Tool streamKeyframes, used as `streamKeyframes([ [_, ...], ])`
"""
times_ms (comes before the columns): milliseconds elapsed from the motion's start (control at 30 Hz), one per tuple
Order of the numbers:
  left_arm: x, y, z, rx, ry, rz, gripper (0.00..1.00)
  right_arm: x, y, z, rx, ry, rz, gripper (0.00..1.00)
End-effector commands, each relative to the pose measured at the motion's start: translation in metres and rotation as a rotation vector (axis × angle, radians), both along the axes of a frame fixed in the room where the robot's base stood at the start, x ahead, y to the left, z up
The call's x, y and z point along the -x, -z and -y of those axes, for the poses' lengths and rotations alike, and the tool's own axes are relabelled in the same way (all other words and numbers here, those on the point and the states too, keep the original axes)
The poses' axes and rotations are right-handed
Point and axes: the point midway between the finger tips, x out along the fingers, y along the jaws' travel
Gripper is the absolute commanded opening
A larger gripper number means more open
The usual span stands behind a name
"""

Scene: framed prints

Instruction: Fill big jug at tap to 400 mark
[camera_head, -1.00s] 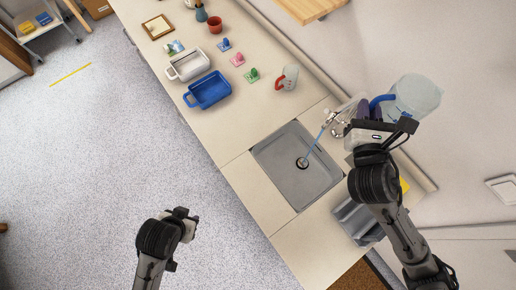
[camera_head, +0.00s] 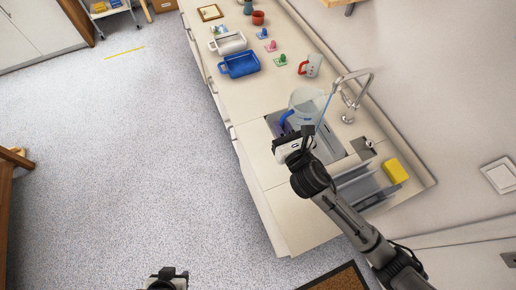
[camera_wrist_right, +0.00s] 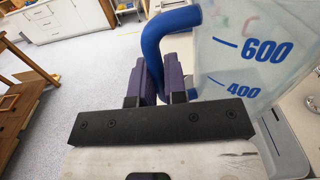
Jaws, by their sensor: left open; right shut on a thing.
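The big jug (camera_head: 308,103) is clear with a blue handle and is held over the sink (camera_head: 328,147) in the head view. My right gripper (camera_head: 290,130) is shut on its handle. In the right wrist view, the jug (camera_wrist_right: 255,60) shows blue 600 and 400 marks, and the purple fingertips (camera_wrist_right: 163,82) are at the blue handle (camera_wrist_right: 160,42). I cannot make out a water level. The tap (camera_head: 352,92) arches over from the right, and a thin blue stream (camera_head: 324,108) falls beside or into the jug; I cannot tell which. My left gripper (camera_head: 167,276) is open at the bottom edge.
A red-handled cup (camera_head: 311,65), blue tray (camera_head: 239,65) and white tray (camera_head: 228,43) stand further along the counter. A grey rack (camera_head: 362,188) and yellow sponge (camera_head: 396,171) are near the sink. The floor at left is clear.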

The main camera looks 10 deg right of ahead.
Motion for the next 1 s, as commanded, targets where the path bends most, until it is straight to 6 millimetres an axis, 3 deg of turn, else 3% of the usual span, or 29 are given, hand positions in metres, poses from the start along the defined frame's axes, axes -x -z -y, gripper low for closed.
streamKeyframes([
  [33, -0.001, 0.006, 0.0, 0.0, 0.0, 0.003, 0.41, -0.004, 0.022, -0.009, -0.002, -0.025, -0.005, 0.0],
  [100, -0.003, 0.009, -0.001, -0.002, 0.0, 0.006, 0.41, -0.006, 0.041, -0.021, -0.005, -0.061, -0.004, 0.0],
  [333, -0.006, 0.015, -0.003, -0.011, 0.006, 0.014, 0.41, -0.008, 0.082, -0.047, -0.015, -0.141, 0.0, 0.0],
  [533, -0.005, 0.016, -0.006, -0.018, 0.01, 0.013, 0.41, -0.009, 0.09, -0.043, -0.017, -0.159, 0.002, 0.0],
  [1000, -0.004, 0.021, -0.003, -0.011, 0.005, 0.009, 0.41, -0.019, 0.09, 0.003, -0.016, -0.159, 0.002, 0.0],
])
